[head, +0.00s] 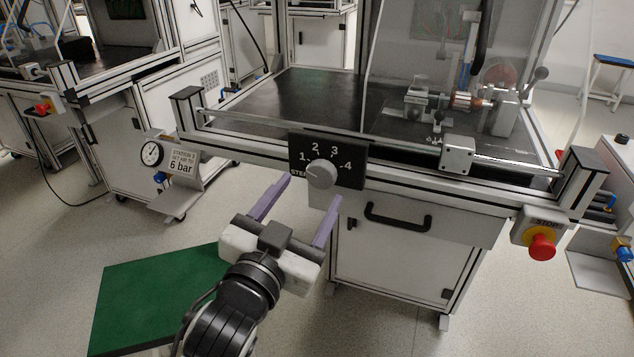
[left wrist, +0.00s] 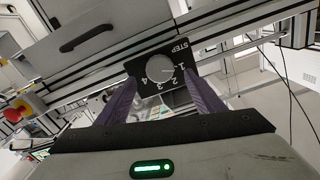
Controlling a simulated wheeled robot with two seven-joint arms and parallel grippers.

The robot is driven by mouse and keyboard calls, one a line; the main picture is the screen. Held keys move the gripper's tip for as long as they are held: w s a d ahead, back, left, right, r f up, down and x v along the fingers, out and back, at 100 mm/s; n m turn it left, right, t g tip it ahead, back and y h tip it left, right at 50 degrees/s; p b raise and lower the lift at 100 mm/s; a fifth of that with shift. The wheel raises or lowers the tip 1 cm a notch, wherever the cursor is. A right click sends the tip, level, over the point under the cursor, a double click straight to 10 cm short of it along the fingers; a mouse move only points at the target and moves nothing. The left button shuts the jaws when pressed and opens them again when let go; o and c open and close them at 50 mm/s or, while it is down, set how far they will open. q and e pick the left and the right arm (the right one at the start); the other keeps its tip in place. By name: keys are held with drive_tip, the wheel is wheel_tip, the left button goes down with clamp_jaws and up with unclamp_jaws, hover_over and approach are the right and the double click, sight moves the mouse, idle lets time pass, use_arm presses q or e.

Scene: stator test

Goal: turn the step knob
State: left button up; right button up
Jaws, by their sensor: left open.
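The step knob (head: 321,174) is a round grey knob on a black panel (head: 349,176) marked STEP and 1 to 4, on the front rail of the test station. I cannot clearly tell which number it points to. My left gripper (head: 312,190) is open and empty, its two purple fingers pointing toward the panel from in front and below. In the left wrist view the knob (left wrist: 160,69) shows between the fingers (left wrist: 157,84), with the panel upside down. The fingers look apart from the knob. My right gripper is not in view.
A red stop button (head: 542,246) is at the station's right corner. A pressure gauge (head: 152,153) and a 6 bar sign (head: 182,162) are at the left. A black drawer handle (head: 397,218) lies below the rail.

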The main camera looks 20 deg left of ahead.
sight(320, 177)
use_arm(q)
drive_tip(key=w, duration=0.5)
drive_tip(key=shift+w, duration=0.1)
drive_tip(key=c, duration=1.1)
drive_tip(key=shift+o, duration=0.2)
drive_tip(key=shift+d, duration=0.1)
